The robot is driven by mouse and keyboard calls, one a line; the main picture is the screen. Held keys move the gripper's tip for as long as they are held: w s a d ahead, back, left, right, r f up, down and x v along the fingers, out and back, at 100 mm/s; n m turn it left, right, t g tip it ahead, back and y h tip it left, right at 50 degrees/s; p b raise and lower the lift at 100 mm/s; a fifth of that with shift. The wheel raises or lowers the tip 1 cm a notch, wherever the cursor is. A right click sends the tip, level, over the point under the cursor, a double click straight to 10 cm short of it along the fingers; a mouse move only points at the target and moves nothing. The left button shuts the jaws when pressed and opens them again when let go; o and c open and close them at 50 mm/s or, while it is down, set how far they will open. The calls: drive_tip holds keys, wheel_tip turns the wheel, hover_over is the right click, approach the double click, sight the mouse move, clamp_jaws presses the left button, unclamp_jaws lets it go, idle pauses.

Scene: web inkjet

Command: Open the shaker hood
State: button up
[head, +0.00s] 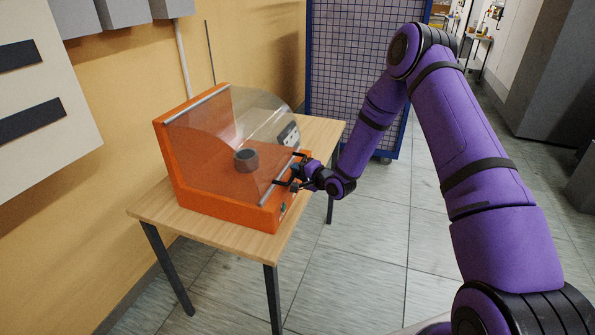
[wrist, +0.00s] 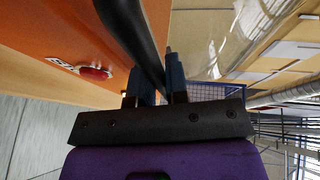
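The shaker (head: 205,205) is an orange box with a clear curved hood (head: 265,115), standing on a wooden table. The hood is down over the inside, where a dark round part (head: 246,160) shows through it. A black bar handle (head: 289,170) runs along the hood's front edge. My gripper (head: 297,176) is at this handle, at the front right of the shaker. In the wrist view the dark handle (wrist: 131,25) runs between the two fingers of my gripper (wrist: 157,80), which look closed around it. The exact finger contact is partly hidden.
The wooden table (head: 150,208) stands against a yellow wall. A blue-framed mesh cage (head: 345,60) stands behind it. A red button (wrist: 95,73) sits on the shaker's orange front. Tiled floor (head: 350,270) is open in front and to the right.

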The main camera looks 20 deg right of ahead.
clamp_jaws()
drive_tip(key=s+d+r+n+g+h, duration=0.1)
drive_tip(key=s+d+r+g+h, duration=0.1)
drive_tip(key=r, duration=0.8)
drive_tip(key=s+d+r+n+g+h, duration=0.1)
drive_tip(key=d+r+g+h, duration=0.15)
drive_tip(key=r, duration=0.75)
drive_tip(key=w+a+r+g+h, duration=0.1)
drive_tip(key=a+r, duration=0.1)
drive_tip(key=r, duration=0.8)
drive_tip(key=w+a+r+g+h, duration=0.1)
drive_tip(key=w+a+r, duration=0.1)
drive_tip(key=r, duration=0.9)
drive_tip(key=shift+w+a+r+n+g+h, duration=0.2)
drive_tip(key=shift+a+r+n+g+h, duration=0.15)
drive_tip(key=shift+a, duration=0.2)
drive_tip(key=shift+o, duration=2)
unclamp_jaws()
drive_tip(key=shift+f, duration=0.1)
